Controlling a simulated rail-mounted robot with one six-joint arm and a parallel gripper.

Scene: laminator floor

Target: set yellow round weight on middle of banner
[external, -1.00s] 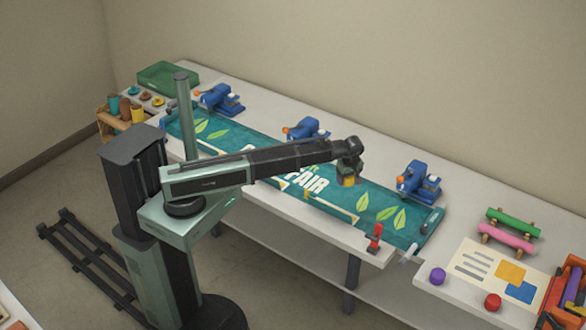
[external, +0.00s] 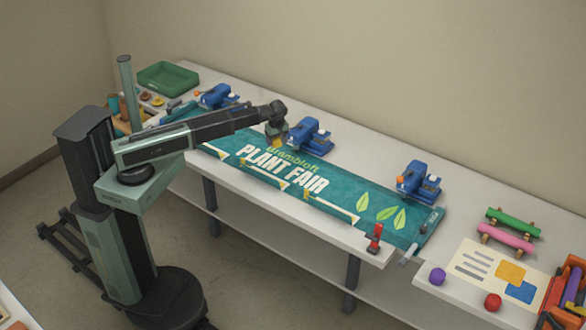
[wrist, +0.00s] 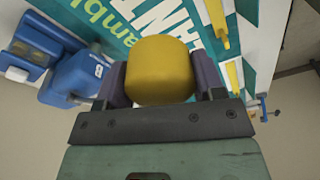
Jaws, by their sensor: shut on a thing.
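The yellow round weight (wrist: 160,72) is between the two fingers of my gripper (wrist: 160,85) in the wrist view. The weight is small and partly hidden there. The teal banner (external: 335,190) lies along the long table, with "Brambloft PLANT FAIR" in its middle and green leaves near its right end. Part of the banner at the left is hidden by my arm. Whether the weight touches the banner I cannot tell.
Blue clamp-like machines (external: 311,136) stand along the banner's back edge, one just right of my gripper; another (external: 418,180) is farther right. A green tray (external: 168,76) is at the back left. A red clamp (external: 374,238) is at the front right edge.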

